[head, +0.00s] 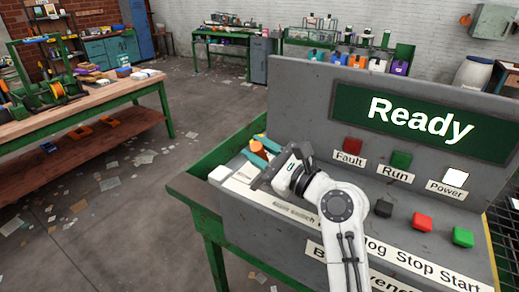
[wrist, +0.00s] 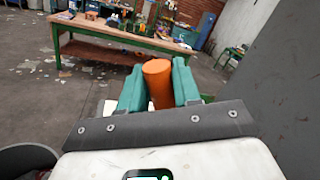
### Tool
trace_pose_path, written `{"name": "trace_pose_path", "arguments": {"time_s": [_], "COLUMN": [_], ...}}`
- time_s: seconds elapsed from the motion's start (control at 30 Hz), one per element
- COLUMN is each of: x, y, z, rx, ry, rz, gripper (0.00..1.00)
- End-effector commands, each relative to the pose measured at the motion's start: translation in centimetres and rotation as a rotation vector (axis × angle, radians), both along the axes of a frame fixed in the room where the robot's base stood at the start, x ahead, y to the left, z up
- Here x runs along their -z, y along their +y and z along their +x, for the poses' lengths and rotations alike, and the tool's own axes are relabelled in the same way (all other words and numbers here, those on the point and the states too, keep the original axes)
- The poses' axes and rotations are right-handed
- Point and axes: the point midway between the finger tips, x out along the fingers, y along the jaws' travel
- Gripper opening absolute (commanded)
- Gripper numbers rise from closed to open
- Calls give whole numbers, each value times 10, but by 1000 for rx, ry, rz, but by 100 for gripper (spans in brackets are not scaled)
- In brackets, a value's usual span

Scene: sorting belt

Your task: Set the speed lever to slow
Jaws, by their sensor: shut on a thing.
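My gripper (head: 263,150) reaches over the left end of the grey control panel (head: 300,107). Its two teal fingers are shut on an orange cylindrical handle, which looks like the speed lever (wrist: 157,72). In the wrist view the handle stands between the fingers, its rounded top showing and its lower part hidden by my gripper. In the head view only a small orange part shows. The lever's base, slot and speed marks are hidden, so I cannot tell its setting.
The panel's screen (head: 421,122) reads "Ready". Below it are the Fault (head: 352,145), Run (head: 401,160) and Power (head: 455,177) lamps; Power is lit white. Black, red (head: 422,221) and green (head: 463,237) buttons sit right of my arm. Open floor (head: 205,120) lies to the left.

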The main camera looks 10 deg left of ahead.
Motion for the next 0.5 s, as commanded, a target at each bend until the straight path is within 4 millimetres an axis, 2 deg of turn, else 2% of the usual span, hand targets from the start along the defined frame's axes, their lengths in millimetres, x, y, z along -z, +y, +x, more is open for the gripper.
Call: {"name": "trace_pose_path", "arguments": {"time_s": [0.27,0.3,0.5], "x": [3,3,2], "y": [1,1,1], "z": [-1,-1,-1], "rx": [-4,-4,-3], "ry": [0,0,0], "rz": [-6,-6,-5], "gripper": [0,34,50]}}
